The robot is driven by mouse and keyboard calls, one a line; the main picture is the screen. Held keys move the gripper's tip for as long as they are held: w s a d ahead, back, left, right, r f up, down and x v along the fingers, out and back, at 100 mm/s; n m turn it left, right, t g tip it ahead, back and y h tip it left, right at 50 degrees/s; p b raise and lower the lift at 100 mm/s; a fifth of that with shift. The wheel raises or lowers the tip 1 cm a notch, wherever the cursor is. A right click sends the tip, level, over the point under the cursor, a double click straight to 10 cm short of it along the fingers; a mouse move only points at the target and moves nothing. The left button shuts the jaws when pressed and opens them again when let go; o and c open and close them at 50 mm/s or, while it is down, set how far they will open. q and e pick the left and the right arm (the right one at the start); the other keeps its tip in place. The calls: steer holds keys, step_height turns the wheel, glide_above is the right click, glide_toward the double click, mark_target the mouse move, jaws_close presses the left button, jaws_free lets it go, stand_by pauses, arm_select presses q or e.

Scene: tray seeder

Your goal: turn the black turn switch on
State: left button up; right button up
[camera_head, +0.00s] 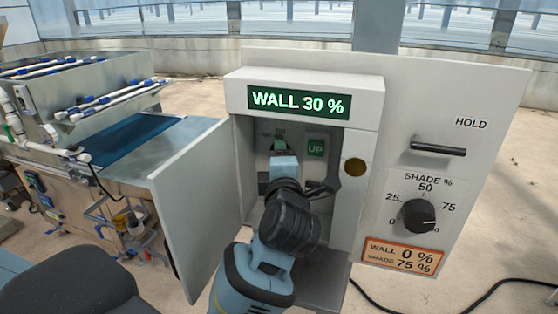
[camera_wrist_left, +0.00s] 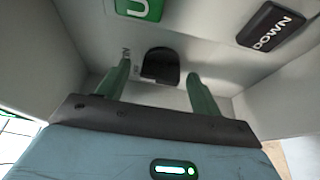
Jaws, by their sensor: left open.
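The black turn switch (camera_wrist_left: 160,65) is on the back wall inside the open control box. In the left wrist view it shows between and just beyond the two green fingers of my left gripper (camera_wrist_left: 160,85). The fingers are apart, one on each side of it, and I cannot tell whether they touch it. In the head view my left gripper (camera_head: 279,146) reaches into the box and covers the switch. A small label beside the switch is only partly readable. My right gripper is not in view.
A green UP button (camera_head: 316,148) and a black DOWN button (camera_wrist_left: 272,27) sit near the switch. The box door (camera_head: 205,210) stands open at left. The display (camera_head: 298,103) reads WALL 30 %. A shade knob (camera_head: 418,216) and a HOLD bar (camera_head: 438,149) are at right.

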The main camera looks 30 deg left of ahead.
arm_select(q)
steer(key=v, duration=0.7)
steer(key=shift+s+d, duration=0.25)
steer(key=shift+s, duration=0.05)
stand_by(0.3)
